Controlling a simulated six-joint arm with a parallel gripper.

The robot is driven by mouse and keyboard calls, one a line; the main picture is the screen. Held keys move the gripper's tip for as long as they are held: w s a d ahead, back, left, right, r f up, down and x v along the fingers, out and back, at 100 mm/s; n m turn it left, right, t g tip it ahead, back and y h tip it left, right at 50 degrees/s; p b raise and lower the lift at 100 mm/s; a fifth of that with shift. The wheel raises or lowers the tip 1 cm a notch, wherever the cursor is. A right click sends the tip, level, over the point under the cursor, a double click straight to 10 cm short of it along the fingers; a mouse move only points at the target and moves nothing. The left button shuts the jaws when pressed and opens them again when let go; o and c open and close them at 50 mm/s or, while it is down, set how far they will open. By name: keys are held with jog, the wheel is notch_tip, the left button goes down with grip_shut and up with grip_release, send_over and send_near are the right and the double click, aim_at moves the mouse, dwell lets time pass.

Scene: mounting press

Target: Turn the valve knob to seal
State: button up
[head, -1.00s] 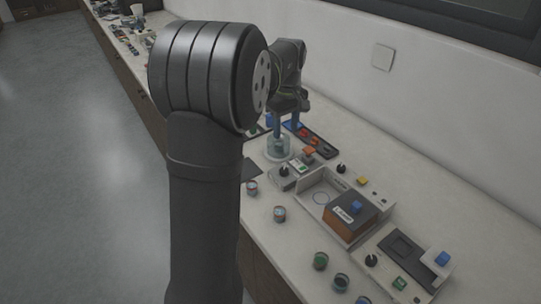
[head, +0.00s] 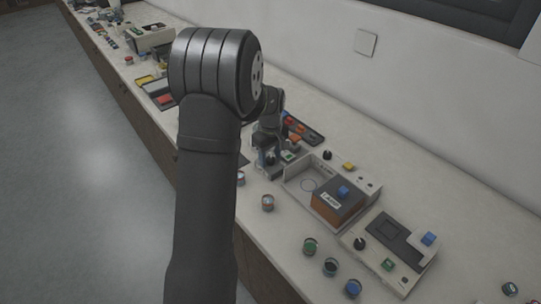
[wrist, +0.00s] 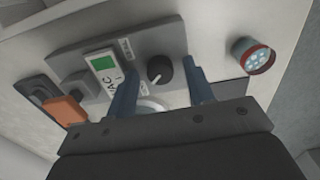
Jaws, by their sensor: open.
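The valve knob (wrist: 162,67) is small, round and black with a white pointer line. It stands on a grey panel (wrist: 80,54) marked "VAC", with a small label on either side of the knob. My gripper (wrist: 160,72) is open, with its two blue fingers on either side of the knob in the wrist view. I see no clear contact between fingers and knob. In the head view my gripper (head: 269,160) is low over this panel, and the arm hides much of it.
In the head view, a tray with a brown labelled box (head: 336,208) lies to the right, with several jars in front.

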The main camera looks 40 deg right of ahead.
jog(key=c, duration=1)
